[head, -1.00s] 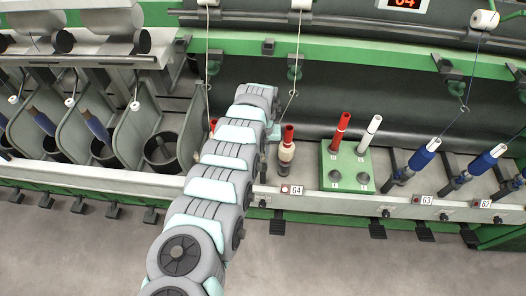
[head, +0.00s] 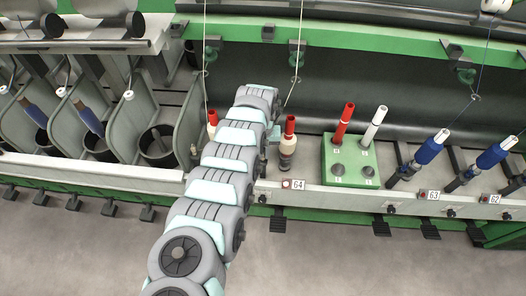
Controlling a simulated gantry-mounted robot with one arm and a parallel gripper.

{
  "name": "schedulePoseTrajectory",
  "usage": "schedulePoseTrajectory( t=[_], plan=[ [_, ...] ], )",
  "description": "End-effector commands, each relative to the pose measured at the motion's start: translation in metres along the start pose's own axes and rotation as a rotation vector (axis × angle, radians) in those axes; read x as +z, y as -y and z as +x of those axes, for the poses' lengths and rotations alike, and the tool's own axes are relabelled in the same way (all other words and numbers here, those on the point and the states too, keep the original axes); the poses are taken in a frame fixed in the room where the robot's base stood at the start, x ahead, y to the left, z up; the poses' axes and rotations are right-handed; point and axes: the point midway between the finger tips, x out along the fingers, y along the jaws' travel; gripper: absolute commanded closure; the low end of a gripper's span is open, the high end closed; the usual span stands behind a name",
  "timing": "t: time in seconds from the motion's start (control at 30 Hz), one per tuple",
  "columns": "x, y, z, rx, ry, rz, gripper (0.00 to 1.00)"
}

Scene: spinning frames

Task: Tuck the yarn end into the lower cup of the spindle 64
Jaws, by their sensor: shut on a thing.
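Spindle 64 (head: 287,152) stands upright in the head view, with a red tube on top, a pale middle and a darker lower part. Its number plate (head: 298,184) reads 64. The lower cup is too small to make out. My gripper (head: 273,134) is mostly hidden behind my grey and teal arm, just left of the spindle. The pale yarn (head: 301,35) comes down from the top through a wire guide and slants down left to my gripper. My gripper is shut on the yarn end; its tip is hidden.
A green block (head: 351,178) with a red and a white tube stands close right of spindle 64. Blue bobbins (head: 430,149) on spindles 63 and 62 lean farther right. Another red-topped spindle (head: 212,119) is close left, partly behind my arm. Grey bins (head: 157,145) line the left.

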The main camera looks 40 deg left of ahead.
Motion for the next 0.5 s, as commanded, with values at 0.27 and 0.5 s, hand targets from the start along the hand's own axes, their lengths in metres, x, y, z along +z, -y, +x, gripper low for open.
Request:
schedulePoseTrajectory(
  t=[0.27, 0.5],
  plan=[
    [0.0001, -0.0006, 0.0086, 0.000, 0.000, 0.001, 1.00],
    [-0.0001, -0.0004, 0.0081, 0.000, -0.001, 0.001, 0.84]
  ],
)
